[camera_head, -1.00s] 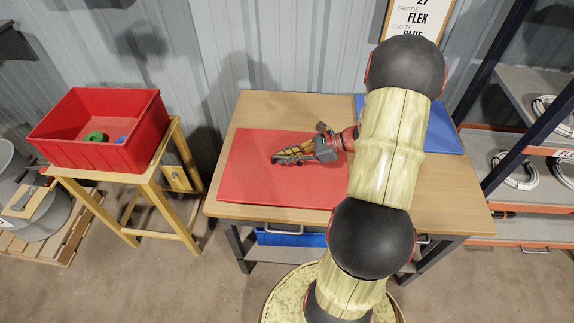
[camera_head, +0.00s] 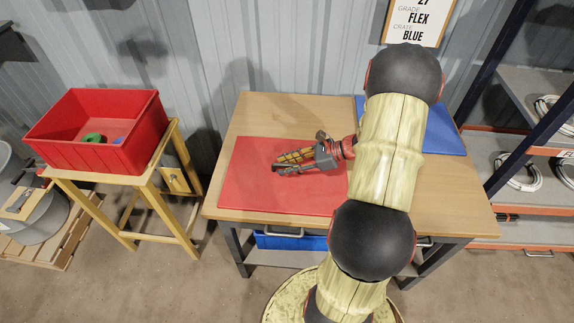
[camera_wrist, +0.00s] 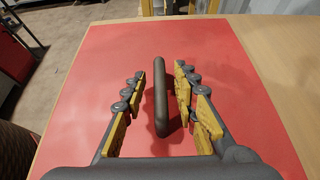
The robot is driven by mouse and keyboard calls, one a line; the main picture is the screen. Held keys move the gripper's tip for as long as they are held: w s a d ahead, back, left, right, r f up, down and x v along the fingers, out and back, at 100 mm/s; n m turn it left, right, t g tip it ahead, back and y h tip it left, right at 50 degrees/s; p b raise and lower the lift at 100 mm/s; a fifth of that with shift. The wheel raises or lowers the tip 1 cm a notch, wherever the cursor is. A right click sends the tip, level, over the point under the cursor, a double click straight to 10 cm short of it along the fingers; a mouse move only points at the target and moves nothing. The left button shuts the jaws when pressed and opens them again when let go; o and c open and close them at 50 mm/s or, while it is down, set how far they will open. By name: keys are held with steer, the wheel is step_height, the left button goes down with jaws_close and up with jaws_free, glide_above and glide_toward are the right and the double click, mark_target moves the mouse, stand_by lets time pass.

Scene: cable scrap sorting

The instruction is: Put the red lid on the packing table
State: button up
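The red lid (camera_head: 255,192) lies flat on the left half of the wooden packing table (camera_head: 275,113). It fills much of the wrist view (camera_wrist: 95,65), where its dark bar handle (camera_wrist: 161,98) stands in the middle. My gripper (camera_head: 277,164) is low over the lid from the right. In the wrist view its fingers (camera_wrist: 160,72) are spread, one on each side of the handle, with a gap on both sides. My arm hides the lid's right edge in the head view.
A red crate (camera_head: 60,150) with a green and a blue piece inside stands on a wooden stand at the left. A blue panel (camera_head: 445,135) lies on the table's back right, partly behind my arm. A shelf with cable coils (camera_head: 520,172) is at the right.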

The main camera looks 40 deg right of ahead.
steer(key=shift+r, duration=0.1)
steer(key=shift+s+d+r, duration=0.15)
steer(key=shift+r, duration=0.05)
steer(key=p+v, duration=0.4)
steer(key=v, duration=0.7)
steer(key=shift+s+d, duration=0.15)
steer(key=shift+s, duration=0.05)
steer(key=w+a+r+n+g+h, duration=0.1)
steer(key=a+r+n+g, duration=0.2)
steer(key=a+r+n, duration=0.45)
steer(key=w+a+r+n+g+h, duration=0.1)
steer(key=w+a+r+n+g, duration=0.25)
steer(key=a, duration=0.75)
steer(key=s+a+r+n+t+h, duration=0.1)
steer(key=s+a+r+n+h, duration=0.2)
steer(key=s+a+r+n, duration=0.2)
steer(key=s+a+r+n+t+h, duration=0.1)
steer(key=s+a+r+n+h, duration=0.1)
steer(key=s+a+r+n, duration=0.3)
steer(key=shift+s+a+r+n+t+h, duration=0.2)
steer(key=shift+a+r+n+t+h, duration=0.2)
steer(key=shift+a+n, duration=2.5)
steer(key=shift+d+n, duration=0.6)
